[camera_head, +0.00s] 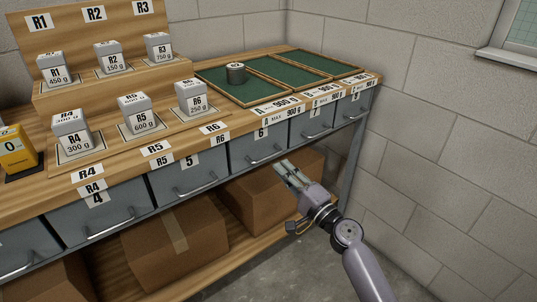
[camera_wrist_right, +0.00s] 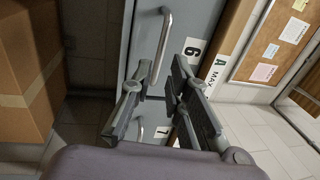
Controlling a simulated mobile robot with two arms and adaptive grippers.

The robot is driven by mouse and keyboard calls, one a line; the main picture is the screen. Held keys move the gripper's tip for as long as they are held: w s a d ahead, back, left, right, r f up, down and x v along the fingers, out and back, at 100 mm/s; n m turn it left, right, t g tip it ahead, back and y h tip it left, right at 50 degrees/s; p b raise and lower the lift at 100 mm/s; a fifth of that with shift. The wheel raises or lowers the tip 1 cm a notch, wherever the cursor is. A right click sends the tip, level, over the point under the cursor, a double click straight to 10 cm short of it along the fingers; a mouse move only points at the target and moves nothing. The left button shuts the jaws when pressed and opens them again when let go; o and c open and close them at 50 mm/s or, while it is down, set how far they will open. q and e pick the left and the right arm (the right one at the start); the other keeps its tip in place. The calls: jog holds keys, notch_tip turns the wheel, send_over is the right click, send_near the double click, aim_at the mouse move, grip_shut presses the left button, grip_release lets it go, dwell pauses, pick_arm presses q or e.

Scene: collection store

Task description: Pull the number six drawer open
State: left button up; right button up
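The number six drawer (camera_head: 246,151) is a grey front under the bench top, marked with a white 6 label (camera_head: 261,133), and looks shut, level with its neighbours. My right gripper (camera_head: 284,169) is at its front, near the bar handle. In the right wrist view the metal handle (camera_wrist_right: 163,42) stands on the grey drawer front (camera_wrist_right: 143,28), beside its 6 label (camera_wrist_right: 193,51). The right gripper's fingers (camera_wrist_right: 160,72) are apart, and the handle's lower end shows between the fingertips. I cannot tell whether they touch it. My left gripper is out of view.
Drawers 5 (camera_head: 190,177) and 7 (camera_head: 312,124) flank it. Cardboard boxes (camera_head: 176,244) stand on the lower shelf. Weight blocks (camera_head: 134,112) and green trays (camera_head: 287,70) are on the bench top. A block wall (camera_head: 440,130) is at right; some floor (camera_head: 290,265) is clear in front.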

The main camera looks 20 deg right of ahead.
aim_at(268, 157)
jog(key=x, duration=0.7)
jog(key=shift+w, duration=0.1)
jog(key=shift+c, duration=0.4)
jog(key=shift+f, duration=0.1)
grip_shut()
